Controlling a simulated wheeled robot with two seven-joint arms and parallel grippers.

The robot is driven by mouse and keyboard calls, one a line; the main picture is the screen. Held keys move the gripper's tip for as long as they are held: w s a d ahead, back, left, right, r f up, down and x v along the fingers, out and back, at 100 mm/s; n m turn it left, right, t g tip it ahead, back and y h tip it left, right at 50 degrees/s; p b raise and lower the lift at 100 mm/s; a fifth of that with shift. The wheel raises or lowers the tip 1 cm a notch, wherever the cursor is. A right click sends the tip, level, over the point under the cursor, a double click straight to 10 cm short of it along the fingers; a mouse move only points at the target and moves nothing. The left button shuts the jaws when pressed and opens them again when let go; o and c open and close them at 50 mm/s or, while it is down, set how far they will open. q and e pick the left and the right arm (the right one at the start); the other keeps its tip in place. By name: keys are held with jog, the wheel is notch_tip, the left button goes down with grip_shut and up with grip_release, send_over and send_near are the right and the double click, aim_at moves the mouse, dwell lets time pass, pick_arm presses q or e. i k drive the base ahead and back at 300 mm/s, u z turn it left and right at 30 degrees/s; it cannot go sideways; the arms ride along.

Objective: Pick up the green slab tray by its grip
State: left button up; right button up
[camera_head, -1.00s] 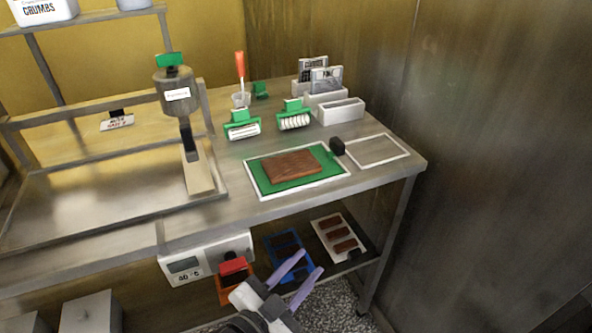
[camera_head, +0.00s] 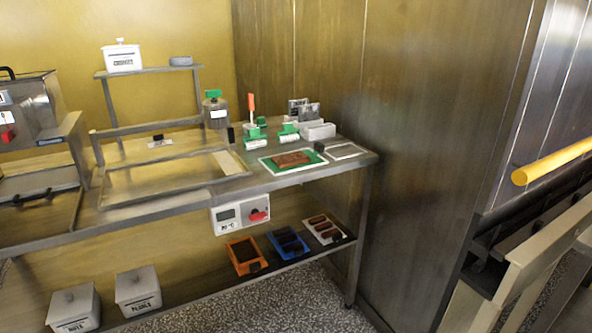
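The green slab tray (camera_head: 281,170) lies flat on the right part of the steel bench, inside a white outline. A brown slab (camera_head: 292,159) rests on it. A small black block (camera_head: 319,147) sits at the tray's right back corner and looks like its grip; at this distance I cannot tell for sure. Neither of my grippers is in view now.
An empty white-outlined spot (camera_head: 346,150) lies right of the tray. Green-handled tools (camera_head: 288,133) and a white bin (camera_head: 318,131) stand behind it. The lower shelf holds orange (camera_head: 244,254), blue (camera_head: 287,242) and white (camera_head: 324,229) trays. A wall closes the right.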

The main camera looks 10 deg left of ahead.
aim_at(294, 160)
jog(key=z, duration=0.55)
jog(key=i, duration=0.7)
jog(key=z, duration=0.35)
